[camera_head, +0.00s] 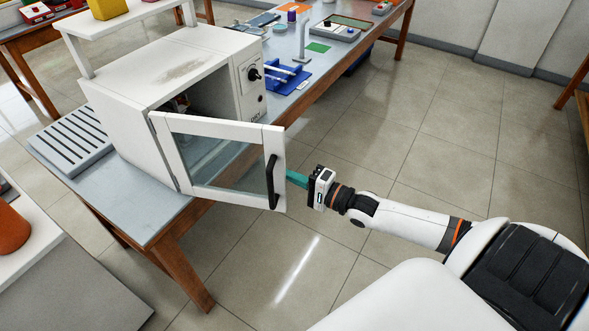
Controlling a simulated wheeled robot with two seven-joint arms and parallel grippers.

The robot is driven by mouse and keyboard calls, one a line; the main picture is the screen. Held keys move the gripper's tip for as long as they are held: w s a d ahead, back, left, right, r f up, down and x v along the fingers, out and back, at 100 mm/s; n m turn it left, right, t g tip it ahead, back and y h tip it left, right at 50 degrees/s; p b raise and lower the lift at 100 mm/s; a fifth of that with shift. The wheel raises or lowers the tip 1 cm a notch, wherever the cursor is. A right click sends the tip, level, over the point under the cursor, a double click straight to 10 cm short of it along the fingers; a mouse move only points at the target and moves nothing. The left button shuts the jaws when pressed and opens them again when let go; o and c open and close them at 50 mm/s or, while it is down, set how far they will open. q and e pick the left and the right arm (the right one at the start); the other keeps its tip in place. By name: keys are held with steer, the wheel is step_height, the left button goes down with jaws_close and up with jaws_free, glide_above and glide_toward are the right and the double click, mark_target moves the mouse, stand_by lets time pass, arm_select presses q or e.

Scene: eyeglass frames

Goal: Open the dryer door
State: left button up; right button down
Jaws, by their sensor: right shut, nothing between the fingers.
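The dryer (158,72) is a white box on the blue-grey table, with a black knob (254,74) on its front panel. Its white-framed glass door (166,151) stands partly open, swung out toward me, with its hinge side at the left. A black handle (272,181) is on the door's right edge. My right gripper (290,177) has teal fingers, is shut and empty, and sits just right of the door's free edge near the handle. The fingertips are partly hidden by the door edge, so I cannot tell whether they touch it. My left gripper is out of view.
A slotted grey rack (72,143) lies left of the dryer. A blue rack (285,78), a green square (318,48) and a control box (343,27) stand farther along the table. A white shelf (110,19) is above the dryer. The floor (440,120) at right is clear.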

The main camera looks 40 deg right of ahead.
steer(key=s+a+m+t+h+p, duration=0.1)
steer(key=s+a+m+h+p, duration=0.2)
steer(key=s+a+h+p, duration=0.2)
steer(key=s+a+p, duration=0.2)
steer(key=a+p, duration=0.2)
steer(key=a, duration=0.2)
steer(key=shift+s+a+m, duration=0.25)
steer(key=shift+s+m, duration=0.05)
steer(key=shift+s, duration=0.1)
